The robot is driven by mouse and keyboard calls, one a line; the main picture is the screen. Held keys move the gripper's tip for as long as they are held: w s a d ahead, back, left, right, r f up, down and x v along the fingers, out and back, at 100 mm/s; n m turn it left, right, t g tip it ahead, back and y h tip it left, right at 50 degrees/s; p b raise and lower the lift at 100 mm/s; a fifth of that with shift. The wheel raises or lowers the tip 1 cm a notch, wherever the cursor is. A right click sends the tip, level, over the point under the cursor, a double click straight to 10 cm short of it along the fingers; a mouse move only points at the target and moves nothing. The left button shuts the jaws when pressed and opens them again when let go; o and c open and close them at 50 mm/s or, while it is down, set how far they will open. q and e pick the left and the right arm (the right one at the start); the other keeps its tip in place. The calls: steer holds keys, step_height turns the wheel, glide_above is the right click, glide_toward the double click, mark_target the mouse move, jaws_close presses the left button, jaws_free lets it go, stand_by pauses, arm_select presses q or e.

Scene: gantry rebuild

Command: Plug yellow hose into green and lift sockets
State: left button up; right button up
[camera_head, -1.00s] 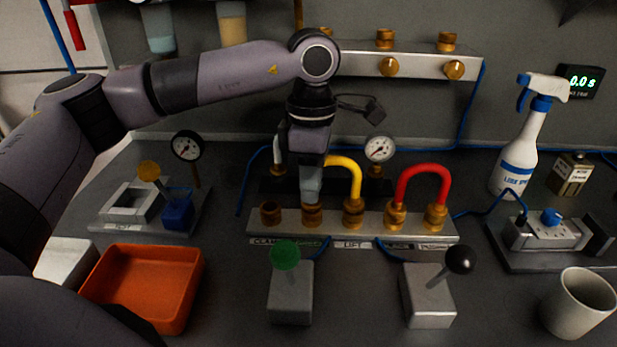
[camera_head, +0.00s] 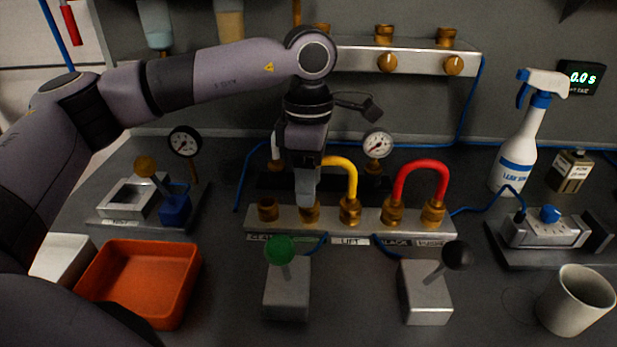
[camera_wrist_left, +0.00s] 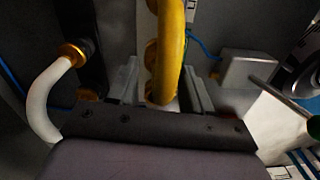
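The yellow hose (camera_head: 348,174) is an arch on the metal socket block (camera_head: 372,220). Its right end sits in the brass socket above the LIFT label (camera_head: 351,241). Its left end is hidden behind my left gripper (camera_head: 307,198), which points down at the socket left of LIFT. In the left wrist view the yellow hose (camera_wrist_left: 170,50) runs between the two fingers of my left gripper (camera_wrist_left: 160,85). The right finger is close against it and a narrow gap shows on the left; whether they grip it is unclear. My right gripper is not in view.
A red hose (camera_head: 419,167) arches over two sockets to the right. A green-knobbed lever (camera_head: 280,249) and a black-knobbed lever (camera_head: 456,255) stand in front. An orange tray (camera_head: 140,280) is at left, a cup (camera_head: 577,300) at right. A white hose (camera_wrist_left: 40,105) shows beside my gripper.

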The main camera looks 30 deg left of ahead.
arm_select(q)
steer(key=shift+r, duration=0.1)
steer(key=shift+w+a+r, duration=0.1)
steer(key=shift+w+r, duration=0.05)
steer(key=shift+r, duration=3.3)
